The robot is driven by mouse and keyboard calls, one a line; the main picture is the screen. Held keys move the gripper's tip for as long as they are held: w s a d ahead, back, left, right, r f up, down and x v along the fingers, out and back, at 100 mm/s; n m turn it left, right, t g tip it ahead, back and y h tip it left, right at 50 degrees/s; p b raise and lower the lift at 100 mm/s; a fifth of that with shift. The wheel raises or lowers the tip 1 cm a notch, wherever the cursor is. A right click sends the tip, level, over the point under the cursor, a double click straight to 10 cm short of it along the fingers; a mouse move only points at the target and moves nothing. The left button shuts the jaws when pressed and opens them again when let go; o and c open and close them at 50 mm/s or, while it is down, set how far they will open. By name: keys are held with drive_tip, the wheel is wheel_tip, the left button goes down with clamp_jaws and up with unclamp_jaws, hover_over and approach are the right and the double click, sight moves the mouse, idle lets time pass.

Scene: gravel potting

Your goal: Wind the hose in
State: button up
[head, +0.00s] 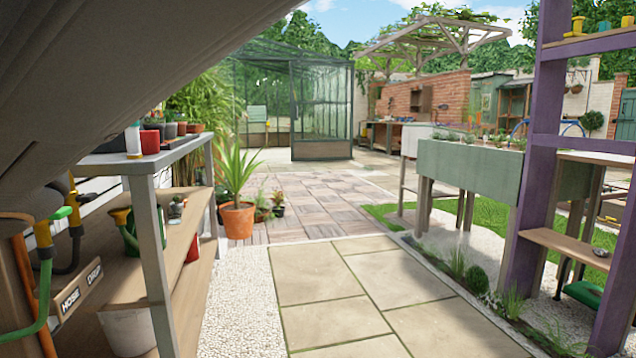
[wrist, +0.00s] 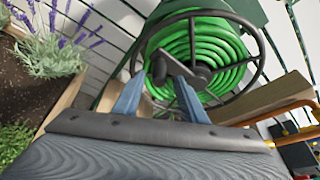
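The hose reel (wrist: 255,72) shows in the wrist view, with a dark spoked wheel in front of coiled green hose (wrist: 205,42). A dark crank handle (wrist: 158,68) stands out from the wheel. My gripper (wrist: 160,80) points at the reel with its two blue fingers apart. The crank knob shows between and just beyond the fingertips; I cannot tell whether they touch it. In the head view, a length of green hose (head: 42,305) hangs at the lower left by a sign reading HOSE (head: 71,299). My gripper and the reel do not show there.
A lavender plant (wrist: 50,55) and dark soil lie left of my gripper; an orange bar (wrist: 275,113) lies right. In the head view, a potting shelf (head: 155,250) stands left and a purple frame (head: 535,170) right. The paved path (head: 345,285) between is clear.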

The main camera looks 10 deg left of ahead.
drive_tip(key=v, duration=0.2)
drive_tip(key=shift+w+d+r+p, duration=0.1)
drive_tip(key=shift+d+p, duration=0.2)
drive_tip(key=shift+p, duration=0.05)
